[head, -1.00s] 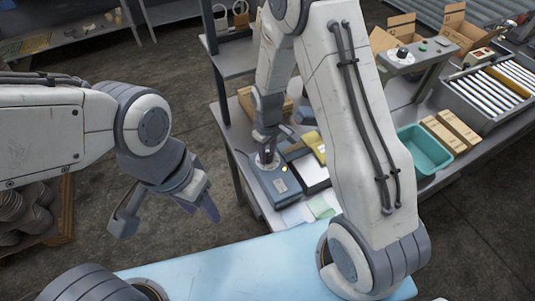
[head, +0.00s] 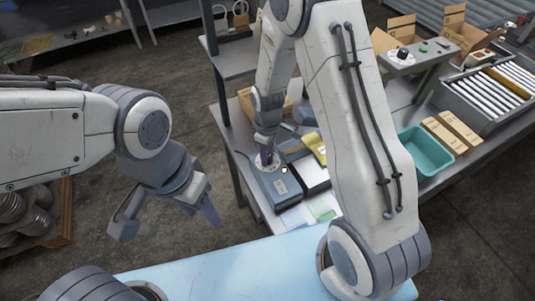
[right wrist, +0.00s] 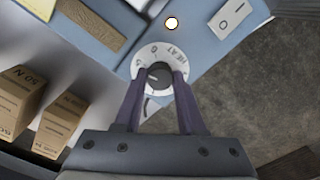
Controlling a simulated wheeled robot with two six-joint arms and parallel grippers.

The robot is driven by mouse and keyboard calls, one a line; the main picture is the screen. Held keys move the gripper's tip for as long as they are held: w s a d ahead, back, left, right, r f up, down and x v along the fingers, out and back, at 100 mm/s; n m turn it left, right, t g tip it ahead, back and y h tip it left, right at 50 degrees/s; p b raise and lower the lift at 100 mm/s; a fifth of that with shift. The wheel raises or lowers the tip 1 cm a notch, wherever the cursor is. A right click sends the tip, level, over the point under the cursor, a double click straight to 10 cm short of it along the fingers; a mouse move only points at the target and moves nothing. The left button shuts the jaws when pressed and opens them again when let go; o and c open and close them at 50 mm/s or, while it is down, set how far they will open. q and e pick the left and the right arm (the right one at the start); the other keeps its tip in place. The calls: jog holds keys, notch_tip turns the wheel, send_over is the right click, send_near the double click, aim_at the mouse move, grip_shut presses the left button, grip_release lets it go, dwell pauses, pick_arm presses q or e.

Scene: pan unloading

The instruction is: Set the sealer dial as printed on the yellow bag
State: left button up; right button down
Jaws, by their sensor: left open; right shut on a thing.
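The sealer (head: 277,190) is a blue-grey box on the table in the head view. Its dial (right wrist: 159,76) is a dark knob on a white disc printed "HEAT", seen in the right wrist view. My right gripper (right wrist: 160,82) is shut on the dial knob, one finger on each side. In the head view my right gripper (head: 266,154) reaches down onto the sealer's far end. A yellow thing (head: 314,144), perhaps the yellow bag, lies beside the sealer, partly behind my right arm; its print is unreadable. My left gripper (head: 168,217) is open and empty, left of the table.
In the right wrist view a lit round lamp (right wrist: 171,23) and a white rocker switch (right wrist: 232,19) are on the sealer, and cardboard boxes (right wrist: 60,122) stand at the left. A teal bin (head: 425,150) is on the table at right. Papers (head: 308,213) lie near the sealer's front.

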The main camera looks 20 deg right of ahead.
jog(key=c, duration=0.5)
grip_release()
notch_tip(320, 180, up, 11)
jog(key=b, duration=0.2)
jog(key=shift+f, duration=0.2)
jog(key=s+a+r+b, duration=0.1)
jog(key=s+a, duration=0.2)
jog(key=s, duration=0.4)
jog(key=s+a+r+m+b, duration=0.1)
jog(key=s+a+r, duration=0.1)
jog(key=s, duration=0.6)
jog(key=s+a+r+m+y+b, duration=0.1)
jog(key=s+a, duration=0.2)
jog(key=s, duration=0.5)
jog(key=shift+a+r, duration=0.2)
jog(key=shift+a, duration=0.1)
